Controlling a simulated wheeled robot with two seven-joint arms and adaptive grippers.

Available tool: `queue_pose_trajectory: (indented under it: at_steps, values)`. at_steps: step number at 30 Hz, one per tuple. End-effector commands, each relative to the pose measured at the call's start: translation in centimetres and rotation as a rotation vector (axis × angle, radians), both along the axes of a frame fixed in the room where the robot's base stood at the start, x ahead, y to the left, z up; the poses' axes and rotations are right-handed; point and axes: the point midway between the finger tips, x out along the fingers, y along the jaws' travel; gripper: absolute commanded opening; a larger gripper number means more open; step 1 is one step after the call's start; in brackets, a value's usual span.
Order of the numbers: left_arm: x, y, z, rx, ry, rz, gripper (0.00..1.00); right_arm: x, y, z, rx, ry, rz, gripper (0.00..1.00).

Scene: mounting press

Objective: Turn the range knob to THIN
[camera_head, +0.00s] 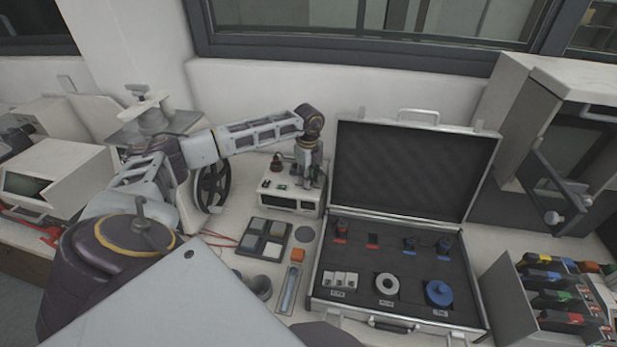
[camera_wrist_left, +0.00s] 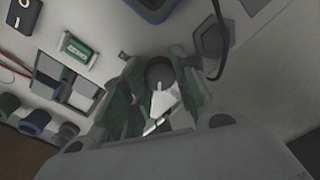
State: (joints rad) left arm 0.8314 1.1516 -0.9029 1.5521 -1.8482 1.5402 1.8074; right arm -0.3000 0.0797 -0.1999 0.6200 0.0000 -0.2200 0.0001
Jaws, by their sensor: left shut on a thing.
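The range knob (camera_wrist_left: 160,72) shows in the left wrist view as a dark round knob with a white pointer mark, between the two fingers of my left gripper (camera_wrist_left: 161,92). The left gripper is shut on it. In the head view my left gripper (camera_head: 309,180) reaches down onto the right part of a small white instrument box (camera_head: 275,187), and hides the knob there. The labels around the knob, THIN among them, cannot be read. My right gripper is not in view.
An open black case (camera_head: 405,280) with several fitted parts lies right of the instrument. A tray of grey squares (camera_head: 265,238) sits in front of it. A black handwheel (camera_head: 212,187) stands to its left. A rack of coloured items (camera_head: 555,300) is at the far right.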

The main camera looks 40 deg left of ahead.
Motion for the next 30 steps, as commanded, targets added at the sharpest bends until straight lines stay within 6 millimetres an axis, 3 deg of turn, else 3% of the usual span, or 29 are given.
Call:
queue_pose_trajectory:
  at_steps: [15,30]
  values:
    - [0.03,0.0,0.06,0.0,0.0,0.331,0.05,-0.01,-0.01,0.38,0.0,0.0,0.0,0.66]
    - [0.05,0.0,0.03,0.0,-0.001,0.395,0.05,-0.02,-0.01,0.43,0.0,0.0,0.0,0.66]
